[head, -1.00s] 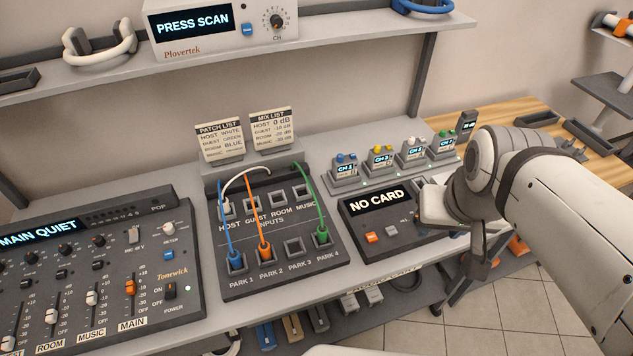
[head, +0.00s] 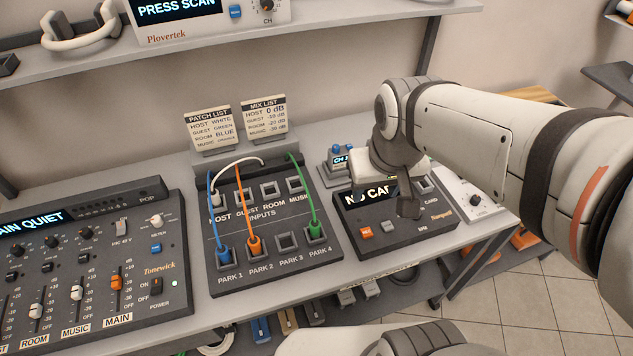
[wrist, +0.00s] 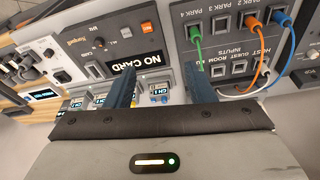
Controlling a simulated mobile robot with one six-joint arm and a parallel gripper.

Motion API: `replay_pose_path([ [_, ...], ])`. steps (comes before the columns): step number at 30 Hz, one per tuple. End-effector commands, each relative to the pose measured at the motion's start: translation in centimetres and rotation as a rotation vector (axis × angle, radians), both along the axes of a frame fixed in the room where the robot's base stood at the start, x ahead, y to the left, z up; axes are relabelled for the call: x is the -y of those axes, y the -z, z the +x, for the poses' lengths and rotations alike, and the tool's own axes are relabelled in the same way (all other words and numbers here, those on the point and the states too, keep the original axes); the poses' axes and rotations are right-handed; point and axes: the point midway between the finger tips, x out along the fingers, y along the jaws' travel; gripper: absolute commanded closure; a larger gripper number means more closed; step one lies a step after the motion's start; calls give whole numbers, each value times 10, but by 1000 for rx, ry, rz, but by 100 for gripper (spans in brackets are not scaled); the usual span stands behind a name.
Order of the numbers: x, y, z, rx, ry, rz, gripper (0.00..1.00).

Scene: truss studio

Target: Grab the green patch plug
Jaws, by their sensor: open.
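The green patch plug (head: 315,230) sits in the PARK 4 socket of the dark patch panel (head: 262,279), its green cable arching up to the panel's back. In the wrist view the green plug (wrist: 195,32) shows upside down, beyond the fingers. My gripper (head: 407,200) hangs above the NO CARD box, to the right of the green plug and apart from it. In the wrist view my gripper (wrist: 158,82) has its two dark fingers spread with nothing held between them.
A blue plug (head: 222,252) is in PARK 1, an orange plug (head: 253,245) in PARK 2 and a white plug (head: 216,199) in HOST. PARK 3 is empty. The NO CARD box (head: 371,246) stands right of the panel, the mixer (head: 95,255) left. Two cards stand behind.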

Motion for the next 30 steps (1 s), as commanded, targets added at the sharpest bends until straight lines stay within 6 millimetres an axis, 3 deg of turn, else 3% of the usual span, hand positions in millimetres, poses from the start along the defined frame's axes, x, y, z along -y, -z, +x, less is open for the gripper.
replay_pose_path([
  [1, -9, 21, 11, -32, -40, -6, 51],
  [6, -39, 71, 47, -106, -174, -26, 51],
  [15, -89, 153, 83, -206, -363, -57, 51],
  [21, -102, 176, 90, -230, -412, -65, 51],
  [30, -103, 206, 91, -235, -415, -66, 51],
])
